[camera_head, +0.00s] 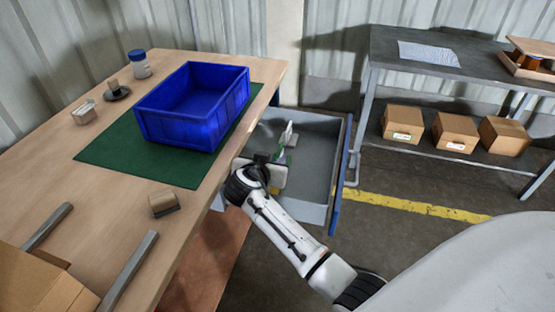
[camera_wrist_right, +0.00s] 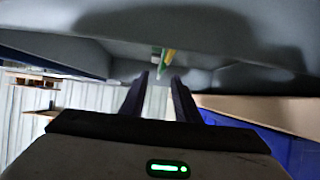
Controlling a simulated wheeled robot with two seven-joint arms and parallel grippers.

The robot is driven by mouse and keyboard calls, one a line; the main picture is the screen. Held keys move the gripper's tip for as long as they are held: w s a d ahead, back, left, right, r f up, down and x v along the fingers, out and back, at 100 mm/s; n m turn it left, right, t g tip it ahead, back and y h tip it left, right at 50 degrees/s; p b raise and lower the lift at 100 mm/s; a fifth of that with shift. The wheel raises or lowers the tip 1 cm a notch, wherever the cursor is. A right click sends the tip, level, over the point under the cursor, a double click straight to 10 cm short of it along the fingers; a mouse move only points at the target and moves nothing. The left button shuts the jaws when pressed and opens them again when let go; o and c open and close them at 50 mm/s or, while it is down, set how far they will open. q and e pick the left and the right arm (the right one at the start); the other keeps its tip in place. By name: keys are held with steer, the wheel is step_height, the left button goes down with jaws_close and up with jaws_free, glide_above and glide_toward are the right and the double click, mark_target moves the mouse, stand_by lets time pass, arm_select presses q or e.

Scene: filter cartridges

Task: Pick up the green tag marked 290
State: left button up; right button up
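The drawer (camera_head: 312,196) under the table stands open. A small green item (camera_head: 281,157), possibly the tag, shows in it beside a white upright piece (camera_head: 289,133); no number is readable. In the right wrist view a green and yellow item (camera_wrist_right: 165,62) lies beyond the fingertips, roughly in line with the gap. My right gripper (camera_head: 268,162) reaches over the drawer. Its two dark fingers (camera_wrist_right: 161,78) are apart with nothing seen between them. Contact with the green item cannot be told. My left gripper is not in view.
A blue crate (camera_head: 239,93) stands on a green mat (camera_head: 112,151) near the drawer. A small brown block (camera_head: 163,201), grey bars (camera_head: 128,271) and a cardboard box (camera_head: 35,285) are on the table (camera_head: 75,197). A grey shelf (camera_head: 470,62) with boxes stands right.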

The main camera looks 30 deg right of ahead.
mark_target(279, 149)
steer(key=shift+w+r+x, duration=0.15)
steer(key=shift+x, duration=1)
steer(key=shift+w+r+x, duration=0.1)
steer(key=shift+x, duration=1)
steer(key=shift+w+r+x, duration=0.15)
steer(key=shift+x, duration=1)
steer(key=shift+c, duration=0.4)
jaws_close()
